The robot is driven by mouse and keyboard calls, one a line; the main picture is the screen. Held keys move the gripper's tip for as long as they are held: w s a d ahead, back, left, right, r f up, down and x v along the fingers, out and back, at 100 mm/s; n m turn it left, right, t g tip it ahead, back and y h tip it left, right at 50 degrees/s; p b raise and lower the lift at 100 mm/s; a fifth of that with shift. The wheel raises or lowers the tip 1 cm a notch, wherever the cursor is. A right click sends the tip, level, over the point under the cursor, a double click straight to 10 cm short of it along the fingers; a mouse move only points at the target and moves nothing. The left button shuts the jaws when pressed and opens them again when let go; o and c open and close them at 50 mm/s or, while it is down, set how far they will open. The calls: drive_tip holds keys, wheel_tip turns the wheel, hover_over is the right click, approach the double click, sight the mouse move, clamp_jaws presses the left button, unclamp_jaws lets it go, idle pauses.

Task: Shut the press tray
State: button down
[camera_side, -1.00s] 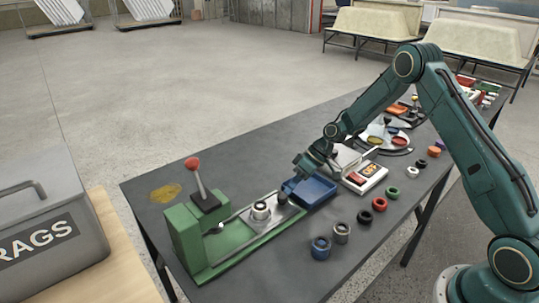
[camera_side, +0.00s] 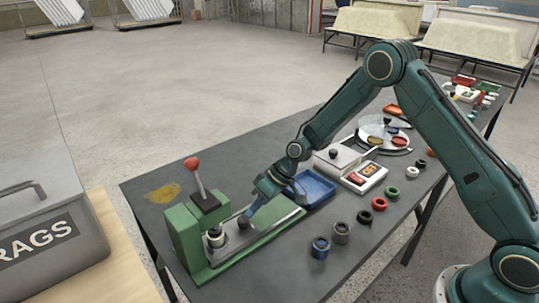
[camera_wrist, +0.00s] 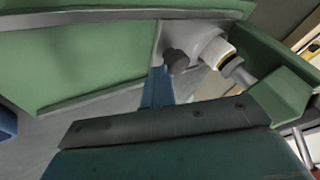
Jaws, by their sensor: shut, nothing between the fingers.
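The green press (camera_side: 183,238) stands at the near left of the table, its red-knobbed lever (camera_side: 194,172) upright. Its grey press tray (camera_side: 236,243) lies in the green base and carries a metal cup (camera_side: 215,239) close to the press body. A dark knob (camera_side: 243,223) stands on the tray, right of the cup. My gripper (camera_side: 250,214) is shut and empty, low over the tray, with its blue tip at the knob's right side. In the wrist view the blue fingers (camera_wrist: 157,88) reach the dark knob (camera_wrist: 176,62); whether they touch it I cannot tell.
A blue bin (camera_side: 313,190) stands just right of the press base. Several coloured rings, including a blue one (camera_side: 320,247), line the table's front. A white box (camera_side: 343,160) sits behind.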

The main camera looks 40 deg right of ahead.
drive_tip(key=shift+a, duration=0.4)
drive_tip(key=shift+d, duration=0.1)
drive_tip(key=shift+w+d, duration=0.1)
drive_tip(key=shift+d, duration=0.3)
drive_tip(key=d, duration=0.3)
drive_tip(key=shift+w+d, duration=0.15)
drive_tip(key=shift+w, duration=0.25)
drive_tip(key=v, duration=1)
drive_tip(key=shift+d, duration=0.2)
